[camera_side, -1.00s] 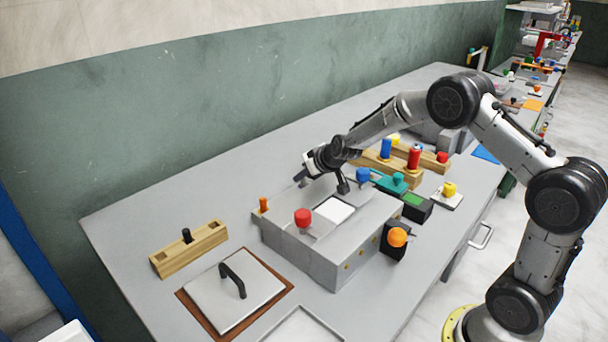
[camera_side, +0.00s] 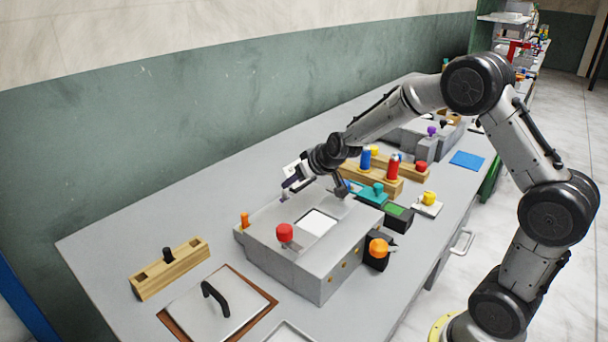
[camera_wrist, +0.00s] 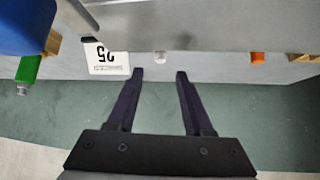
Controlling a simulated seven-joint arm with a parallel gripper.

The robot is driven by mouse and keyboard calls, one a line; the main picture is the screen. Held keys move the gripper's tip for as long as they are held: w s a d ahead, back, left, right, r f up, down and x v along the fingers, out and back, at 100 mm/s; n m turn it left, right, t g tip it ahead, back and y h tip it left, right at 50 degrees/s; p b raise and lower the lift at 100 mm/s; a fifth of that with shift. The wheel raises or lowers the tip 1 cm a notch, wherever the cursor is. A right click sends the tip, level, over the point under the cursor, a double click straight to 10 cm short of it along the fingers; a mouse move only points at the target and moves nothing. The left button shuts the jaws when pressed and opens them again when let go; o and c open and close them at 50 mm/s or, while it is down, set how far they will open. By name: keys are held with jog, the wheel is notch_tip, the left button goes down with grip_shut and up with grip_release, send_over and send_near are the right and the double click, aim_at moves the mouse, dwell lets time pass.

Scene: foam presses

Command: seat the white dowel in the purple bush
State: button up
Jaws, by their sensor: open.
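A small whitish round piece (camera_wrist: 160,58), which looks like the white dowel, shows in the wrist view just beyond my fingertips, on the line between them. I cannot make it out in the side view. My gripper (camera_wrist: 160,75) is open, with nothing between its fingers. In the side view my gripper (camera_side: 318,188) is low over the far edge of the grey press box. A small purple piece (camera_side: 431,131) stands at the back of the bench beyond my arm; I cannot tell whether it is the bush.
The grey press box (camera_side: 305,262) carries a red knob (camera_side: 285,232) and a white pad (camera_side: 317,222). Wooden blocks with blue and red pegs (camera_side: 393,168) stand behind.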

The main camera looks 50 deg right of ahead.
jog(key=shift+v, duration=2.45)
jog(key=s+a+r+n+g+y, duration=0.1)
jog(key=s+a+r, duration=0.3)
jog(key=s, duration=0.2)
jog(key=s+a+r+y, duration=0.1)
jog(key=s+a+r, duration=0.2)
jog(key=s, duration=0.4)
jog(key=s+a+n+g, duration=0.1)
jog(key=s+a+g, duration=0.1)
jog(key=s, duration=1.6)
jog(key=shift+s+a+f, duration=0.2)
jog(key=shift+s+a, duration=0.15)
jog(key=shift+a, duration=0.05)
